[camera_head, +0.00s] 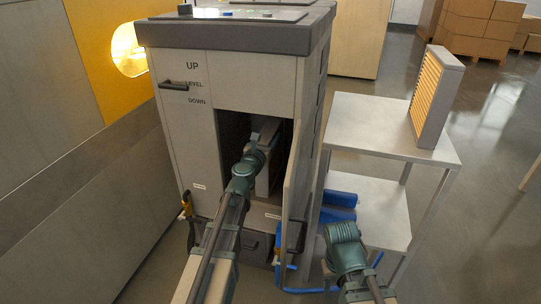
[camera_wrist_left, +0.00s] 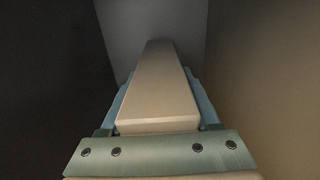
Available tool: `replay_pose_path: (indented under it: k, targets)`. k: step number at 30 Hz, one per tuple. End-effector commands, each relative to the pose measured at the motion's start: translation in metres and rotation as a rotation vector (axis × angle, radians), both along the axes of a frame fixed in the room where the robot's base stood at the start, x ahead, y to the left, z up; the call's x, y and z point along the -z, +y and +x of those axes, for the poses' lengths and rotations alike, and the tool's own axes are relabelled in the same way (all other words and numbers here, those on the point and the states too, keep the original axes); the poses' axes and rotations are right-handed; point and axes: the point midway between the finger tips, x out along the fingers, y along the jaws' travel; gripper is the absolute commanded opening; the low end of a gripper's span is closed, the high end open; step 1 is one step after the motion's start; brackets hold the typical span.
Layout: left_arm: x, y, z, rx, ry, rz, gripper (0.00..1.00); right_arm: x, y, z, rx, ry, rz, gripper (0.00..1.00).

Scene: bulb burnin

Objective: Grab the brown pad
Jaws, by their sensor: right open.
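The pad shows as a pale tan block (camera_wrist_left: 158,88) in the left wrist view, standing inside a dark compartment. In the head view its grey-brown side (camera_head: 264,180) shows in the cabinet opening, partly behind my arm. My left gripper (camera_head: 258,150) reaches into the opening at the pad. In the left wrist view its teal fingers (camera_wrist_left: 160,98) lie along both sides of the block, very close to it. Whether they press on it cannot be told. My right gripper (camera_head: 342,236) is empty, low in front of the trolley, its fingertips hardly visible.
The grey cabinet (camera_head: 235,85) has its door (camera_head: 297,170) swung open just right of my left arm. A trolley (camera_head: 375,130) stands to the right, with a yellow-pleated filter (camera_head: 428,95) upright on top. A wall with a glowing round window (camera_head: 128,50) is at left.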

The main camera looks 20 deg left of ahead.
Motion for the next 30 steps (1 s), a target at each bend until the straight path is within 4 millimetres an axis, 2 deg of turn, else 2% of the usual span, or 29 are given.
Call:
replay_pose_path:
  k: [1, 10, 30]
  targets:
    - [0.0000, 0.0001, 0.0000, 0.000, 0.000, 0.000, 0.53, 0.0000, 0.0000, 0.0000, 0.000, 0.000, 0.000, 0.50]
    - [0.0000, 0.0002, -0.0001, 0.000, 0.000, 0.000, 0.00, 0.0000, 0.0000, 0.0000, 0.000, 0.000, 0.000, 0.50]
    - [-0.0050, 0.0007, -0.0001, 0.000, 0.000, 0.000, 0.00, -0.0049, 0.0000, 0.0000, 0.000, 0.000, 0.000, 0.50]
